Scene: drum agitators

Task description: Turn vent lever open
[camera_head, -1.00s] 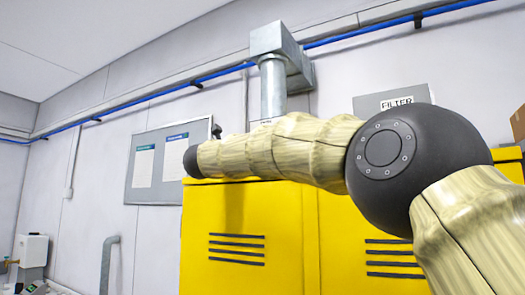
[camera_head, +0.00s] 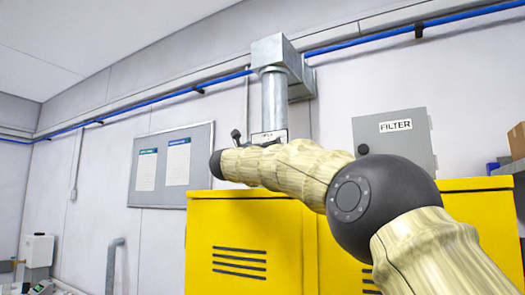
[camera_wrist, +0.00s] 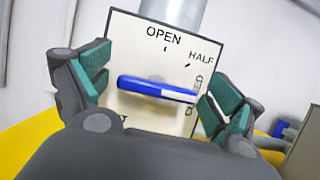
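The vent plate (camera_wrist: 150,40) is a cream panel marked OPEN at the top, HALF at upper right and CLOSED at the right. Its lever (camera_wrist: 155,88) is a blue bar with a pale stripe, lying nearly level across the plate, with its right end near the CLOSED mark. My gripper (camera_wrist: 158,92) is open, its teal-padded fingers left and right of the lever. I see no clear grip on the bar; contact at its right end cannot be told. In the head view the plate (camera_head: 268,136) shows small below the duct, and my arm hides most of the gripper.
A grey duct (camera_head: 273,98) rises above yellow cabinets (camera_head: 240,225). A grey FILTER box (camera_head: 394,139) is on the right, with a cardboard box (camera_head: 517,141) beyond it. A notice board (camera_head: 172,165) hangs at left. A blue pipe (camera_head: 350,42) runs along the wall.

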